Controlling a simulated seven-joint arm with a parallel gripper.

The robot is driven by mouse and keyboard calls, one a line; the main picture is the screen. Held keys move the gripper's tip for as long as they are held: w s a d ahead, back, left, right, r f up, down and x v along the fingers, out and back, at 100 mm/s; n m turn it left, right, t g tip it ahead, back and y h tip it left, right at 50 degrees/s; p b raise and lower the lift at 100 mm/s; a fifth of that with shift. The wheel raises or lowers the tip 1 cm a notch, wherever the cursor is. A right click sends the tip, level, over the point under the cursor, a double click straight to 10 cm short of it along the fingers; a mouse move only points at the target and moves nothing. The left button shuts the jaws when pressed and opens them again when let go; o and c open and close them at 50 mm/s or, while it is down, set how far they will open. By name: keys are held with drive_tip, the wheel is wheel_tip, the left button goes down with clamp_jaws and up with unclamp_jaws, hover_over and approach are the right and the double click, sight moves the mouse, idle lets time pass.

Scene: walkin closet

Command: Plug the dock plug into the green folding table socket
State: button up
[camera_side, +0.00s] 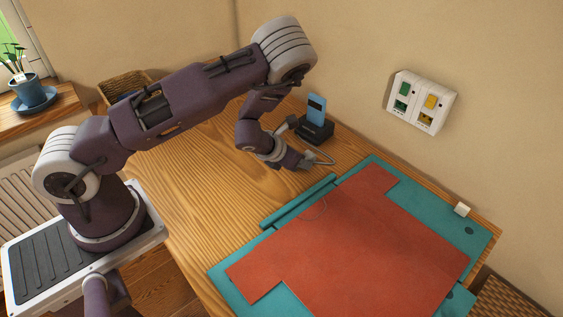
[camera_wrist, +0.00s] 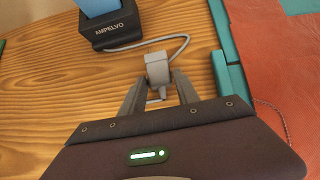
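A grey dock plug (camera_wrist: 157,70) sits between the fingertips of my gripper (camera_wrist: 159,78) in the wrist view, its narrow end facing the bottom of the picture. The fingers flank it closely; I cannot tell whether they press on it or whether it rests on the table. In the side view my gripper (camera_side: 306,163) is low over the wooden table, and the plug is hard to make out. A grey cable (camera_wrist: 180,48) runs from the plug to the black dock (camera_wrist: 112,32). On the wall, the green socket (camera_side: 401,105) is left of a yellow socket (camera_side: 425,119).
The dock (camera_side: 315,130) holds a blue device (camera_side: 316,107). A teal mat (camera_side: 468,231) with red fabric (camera_side: 350,245) covers the table's right part. A small white block (camera_side: 462,209) stands near the mat's far right. Bare wood (camera_side: 215,185) lies left of the mat.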

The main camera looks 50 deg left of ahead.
clamp_jaws()
drive_tip(key=shift+r, duration=3)
drive_tip(key=shift+m+h, duration=0.3)
drive_tip(key=shift+m, duration=0.1)
drive_tip(key=w+d+f, duration=0.2)
drive_tip(key=w, duration=0.1)
drive_tip(key=shift+w+d, duration=0.25)
drive_tip(key=shift+d, duration=0.1)
drive_tip(key=shift+m+h, duration=0.3)
drive_tip(key=w+d, duration=0.1)
drive_tip(key=w, duration=0.1)
drive_tip(key=w+d, duration=0.3)
drive_tip(key=w, duration=0.1)
drive_tip(key=shift+w+d+r, duration=0.15)
drive_tip(key=shift+w+d, duration=0.1)
drive_tip(key=shift+d, duration=0.05)
drive_tip(key=w+d+r, duration=0.1)
drive_tip(key=w+r, duration=0.2)
drive_tip(key=w, duration=0.3)
drive_tip(key=w+d+r, duration=0.1)
drive_tip(key=w+r, duration=0.3)
drive_tip(key=w, duration=0.3)
drive_tip(key=shift+d+r, duration=0.2)
drive_tip(key=shift+d, duration=0.1)
